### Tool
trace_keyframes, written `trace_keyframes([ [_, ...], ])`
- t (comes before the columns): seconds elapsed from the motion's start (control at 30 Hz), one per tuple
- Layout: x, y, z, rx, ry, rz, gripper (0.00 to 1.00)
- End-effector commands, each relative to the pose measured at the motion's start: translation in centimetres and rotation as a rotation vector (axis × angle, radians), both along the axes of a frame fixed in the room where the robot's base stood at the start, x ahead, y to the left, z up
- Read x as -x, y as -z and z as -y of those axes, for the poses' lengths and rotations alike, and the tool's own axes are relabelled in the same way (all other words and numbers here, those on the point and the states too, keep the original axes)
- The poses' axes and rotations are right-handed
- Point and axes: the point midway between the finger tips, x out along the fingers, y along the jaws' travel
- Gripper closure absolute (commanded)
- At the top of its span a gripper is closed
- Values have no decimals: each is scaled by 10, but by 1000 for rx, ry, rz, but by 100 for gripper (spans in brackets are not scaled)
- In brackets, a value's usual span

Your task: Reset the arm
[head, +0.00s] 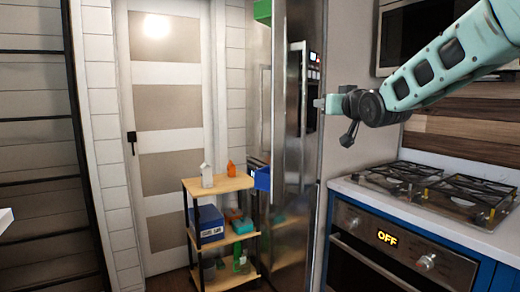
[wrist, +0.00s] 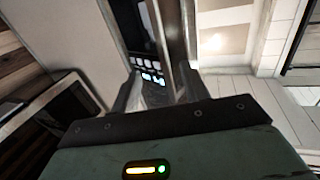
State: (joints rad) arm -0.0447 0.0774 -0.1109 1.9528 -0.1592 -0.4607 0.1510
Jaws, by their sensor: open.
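My arm reaches in from the upper right of the head view. My gripper (head: 320,103) is at its left end, close in front of the steel fridge door (head: 290,205). I cannot tell from the head view whether it touches the door. In the wrist view my gripper (wrist: 160,88) shows two grey fingers standing apart, with nothing held between them. Beyond the fingers are a dark panel with lit buttons (wrist: 148,72) and the steel door edge (wrist: 172,45).
The fridge door stands swung out, nearly edge-on. A wooden cart (head: 222,184) with bottles and boxes stands to its left. The gas stove (head: 430,190) and oven (head: 385,255) lie below my arm, with a microwave (head: 420,40) behind. A white door (head: 165,200) is at the back.

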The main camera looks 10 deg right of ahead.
Motion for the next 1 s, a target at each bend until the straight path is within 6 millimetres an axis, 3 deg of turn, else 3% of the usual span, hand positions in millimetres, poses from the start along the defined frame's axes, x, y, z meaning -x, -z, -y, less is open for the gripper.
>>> trace_keyframes([
  [0.17,10,26,-31,-11,-42,-105,55],
  [0.27,30,63,-74,-12,-102,-253,55],
  [0.37,65,107,-120,5,-176,-436,55],
  [0.5,132,164,-174,62,-281,-691,55],
  [0.57,166,186,-191,96,-325,-798,55],
  [0.7,254,230,-218,206,-425,-1047,55],
  [0.9,367,268,-218,381,-521,-1339,55],
  [1.0,401,276,-211,442,-543,-1427,55],
])
